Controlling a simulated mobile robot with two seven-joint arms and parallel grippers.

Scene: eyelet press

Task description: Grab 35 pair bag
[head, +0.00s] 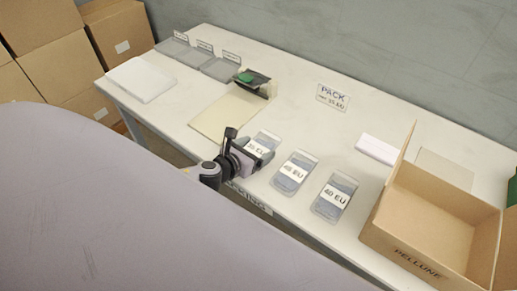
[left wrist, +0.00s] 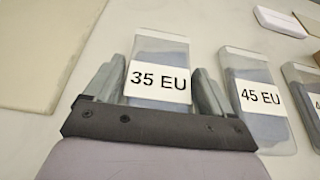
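The 35 EU bag (head: 266,141) is a clear flat bag with grey-blue contents and a white label. It lies on the white table, left of the 45 EU bag (head: 295,172) and the 40 EU bag (head: 335,197). My left gripper (head: 257,150) is over the near part of the 35 EU bag and hides some of it. In the left wrist view, the open fingers stand on either side of the 35 EU bag (left wrist: 160,80), with its label between them. Whether they touch it I cannot tell. My right gripper is not in view.
An open cardboard box (head: 430,222) stands at the right. A cream mat (head: 228,115) and a press with a green part (head: 253,80) are behind the gripper. A PACK sign (head: 333,97) stands at the back. Grey trays (head: 197,55) sit at the far left.

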